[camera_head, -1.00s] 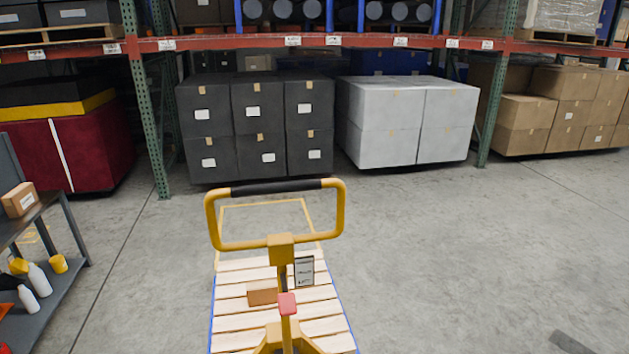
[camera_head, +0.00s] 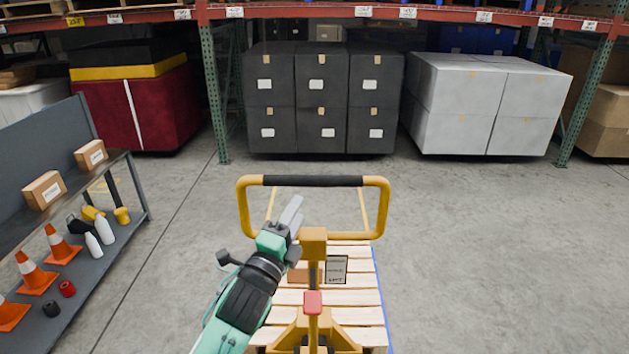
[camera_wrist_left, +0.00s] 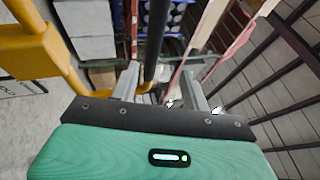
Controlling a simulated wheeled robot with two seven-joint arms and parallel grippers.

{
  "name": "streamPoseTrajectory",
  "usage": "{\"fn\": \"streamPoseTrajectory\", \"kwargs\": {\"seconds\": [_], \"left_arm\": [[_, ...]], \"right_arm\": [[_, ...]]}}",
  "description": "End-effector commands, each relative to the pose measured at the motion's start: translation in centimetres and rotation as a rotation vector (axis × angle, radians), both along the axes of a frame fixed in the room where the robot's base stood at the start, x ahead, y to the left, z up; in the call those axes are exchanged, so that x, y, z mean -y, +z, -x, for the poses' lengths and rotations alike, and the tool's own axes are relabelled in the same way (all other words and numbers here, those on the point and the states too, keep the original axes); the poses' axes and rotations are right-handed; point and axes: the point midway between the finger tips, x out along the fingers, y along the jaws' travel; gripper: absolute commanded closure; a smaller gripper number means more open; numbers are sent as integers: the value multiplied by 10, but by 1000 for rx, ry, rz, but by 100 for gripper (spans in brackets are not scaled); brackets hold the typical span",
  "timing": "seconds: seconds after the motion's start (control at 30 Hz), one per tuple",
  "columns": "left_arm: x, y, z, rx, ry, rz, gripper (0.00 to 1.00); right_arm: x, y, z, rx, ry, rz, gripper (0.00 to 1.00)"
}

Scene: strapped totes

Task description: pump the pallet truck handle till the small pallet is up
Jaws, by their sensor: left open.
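The yellow pallet truck handle (camera_head: 384,208) is a loop with a black grip bar (camera_head: 313,181) along its top, standing upright in front of me. The small wooden pallet (camera_head: 355,313) is below and beyond it, with a small cardboard box (camera_head: 298,275) on it. My left gripper (camera_head: 291,213) is inside the loop's outline in the head view, below the black bar. In the left wrist view the fingers (camera_wrist_left: 162,85) are apart, and the black bar (camera_wrist_left: 158,40) shows beyond and between them. I see no contact. My right gripper is not in view.
A grey shelf cart (camera_head: 75,272) with cones, bottles and boxes stands at the left. Dark stacked boxes (camera_head: 322,100) and light grey boxes (camera_head: 480,105) stand under the rack behind. The concrete floor at right is clear.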

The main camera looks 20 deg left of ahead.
Motion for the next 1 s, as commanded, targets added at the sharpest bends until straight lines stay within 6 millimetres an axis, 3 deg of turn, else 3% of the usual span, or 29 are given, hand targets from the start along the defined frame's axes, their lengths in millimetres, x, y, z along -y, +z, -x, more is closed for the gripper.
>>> {"fn": "streamPoseTrajectory", "kwargs": {"seconds": [0.2,0.4,0.6,0.87,1.0], "left_arm": [[6,17,-44,0,0,2,54],[10,23,-73,-2,1,2,54],[11,25,-85,-1,0,1,54],[11,25,-85,-1,0,1,54],[11,25,-85,0,0,1,79]], "right_arm": [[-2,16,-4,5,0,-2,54],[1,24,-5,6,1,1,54],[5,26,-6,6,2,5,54],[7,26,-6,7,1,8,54],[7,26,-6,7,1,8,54]]}}
